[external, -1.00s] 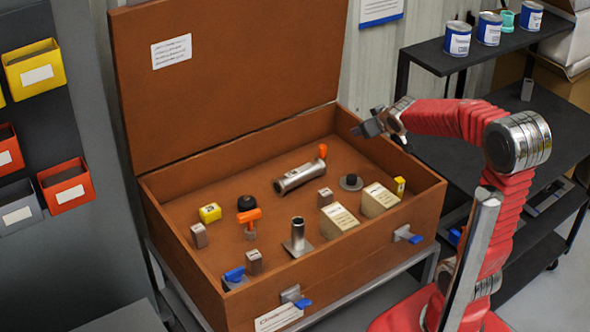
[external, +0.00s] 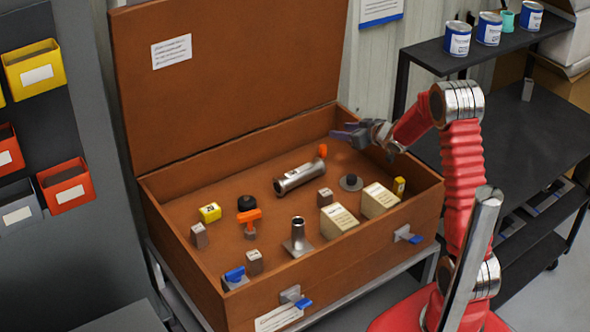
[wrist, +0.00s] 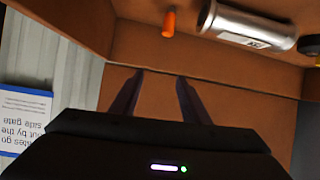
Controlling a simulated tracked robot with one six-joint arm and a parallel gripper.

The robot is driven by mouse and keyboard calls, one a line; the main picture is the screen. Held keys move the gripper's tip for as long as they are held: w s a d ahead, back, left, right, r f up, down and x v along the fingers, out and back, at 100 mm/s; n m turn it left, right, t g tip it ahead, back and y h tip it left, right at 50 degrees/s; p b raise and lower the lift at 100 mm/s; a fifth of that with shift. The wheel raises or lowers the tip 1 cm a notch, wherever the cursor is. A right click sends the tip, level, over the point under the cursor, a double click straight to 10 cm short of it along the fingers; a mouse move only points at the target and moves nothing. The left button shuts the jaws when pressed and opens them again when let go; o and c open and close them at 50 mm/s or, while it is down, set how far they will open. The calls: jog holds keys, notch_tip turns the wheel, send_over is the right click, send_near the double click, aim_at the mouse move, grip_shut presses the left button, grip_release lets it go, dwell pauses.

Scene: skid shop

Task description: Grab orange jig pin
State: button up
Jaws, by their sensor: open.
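A small orange peg (external: 322,151) stands in the brown case (external: 150,205), by the upper end of a silver cylinder (external: 299,177); its lower part is hidden. In the wrist view the orange peg (wrist: 169,23) is at the top, beyond the fingertips, left of the cylinder. A second orange piece (external: 249,216), T-shaped on a grey base, stands nearer the front left. I cannot tell for certain which is the jig pin. My gripper (external: 341,134) is open and empty above the case's back right, apart from the peg. It also shows in the wrist view (wrist: 159,80).
The upright lid (external: 240,80) rises behind the case. Grey and yellow blocks, cream boxes (external: 339,220), a black knob (external: 247,202) and a steel post (external: 298,235) crowd the front and middle. A dark shelf (external: 480,130) stands right.

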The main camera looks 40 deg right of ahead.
jog(key=shift+w+f+y, duration=0.15)
jog(key=shift+f+y, duration=0.05)
jog(key=shift+f, duration=0.35)
jog(key=shift+w+f+y, duration=0.15)
jog(key=shift+f+y, duration=0.05)
jog(key=shift+f, duration=0.35)
jog(key=shift+f, duration=0.1)
send_near(325, 153)
jog(key=shift+w+f, duration=0.1)
jog(key=shift+w, duration=0.7)
jog(key=shift+w+a+f, duration=0.1)
jog(key=shift+w+f, duration=0.4)
jog(key=shift+w, duration=0.05)
jog(key=shift+w+f, duration=0.1)
jog(key=shift+w, duration=0.1)
jog(key=shift+x, duration=2.95)
jog(key=shift+c, duration=0.2)
